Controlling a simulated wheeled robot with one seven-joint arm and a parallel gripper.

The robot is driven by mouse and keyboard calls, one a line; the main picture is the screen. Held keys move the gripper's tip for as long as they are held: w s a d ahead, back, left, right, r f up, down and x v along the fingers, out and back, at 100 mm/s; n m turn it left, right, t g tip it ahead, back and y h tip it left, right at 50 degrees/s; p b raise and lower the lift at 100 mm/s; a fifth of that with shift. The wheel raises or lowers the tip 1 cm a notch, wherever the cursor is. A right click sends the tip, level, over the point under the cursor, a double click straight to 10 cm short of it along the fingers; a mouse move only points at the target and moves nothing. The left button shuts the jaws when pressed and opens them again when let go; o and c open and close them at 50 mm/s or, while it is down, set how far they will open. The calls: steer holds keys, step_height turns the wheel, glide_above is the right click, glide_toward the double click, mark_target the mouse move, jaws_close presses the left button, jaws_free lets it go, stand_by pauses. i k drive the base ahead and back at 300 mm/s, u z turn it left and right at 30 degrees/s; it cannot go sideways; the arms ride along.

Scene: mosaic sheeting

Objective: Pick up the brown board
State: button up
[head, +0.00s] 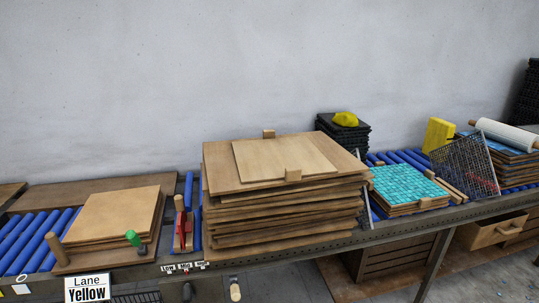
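Several brown boards lie in a tall, uneven stack (280,215) at the middle of the conveyor bench. On top is a wide brown board (222,172), and a smaller, lighter brown board (285,158) lies flat on it. A small wooden block (269,134) stands at the smaller board's back edge and another block (293,175) at its front edge. A lower stack of tan boards (112,213) lies at the left. I cannot tell from the picture which board the task names. My gripper is not in view.
Blue rollers (28,243) run along the bench. A red-handled tool (182,228) and a green-topped tool (133,240) stand left of the tall stack. Teal mosaic sheets (404,185) and a wire rack (466,165) are at the right. A grey wall stands close behind.

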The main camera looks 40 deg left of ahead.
mark_target(271, 158)
steer(key=u, duration=0.95)
steer(key=i, duration=1)
steer(key=u, duration=0.65)
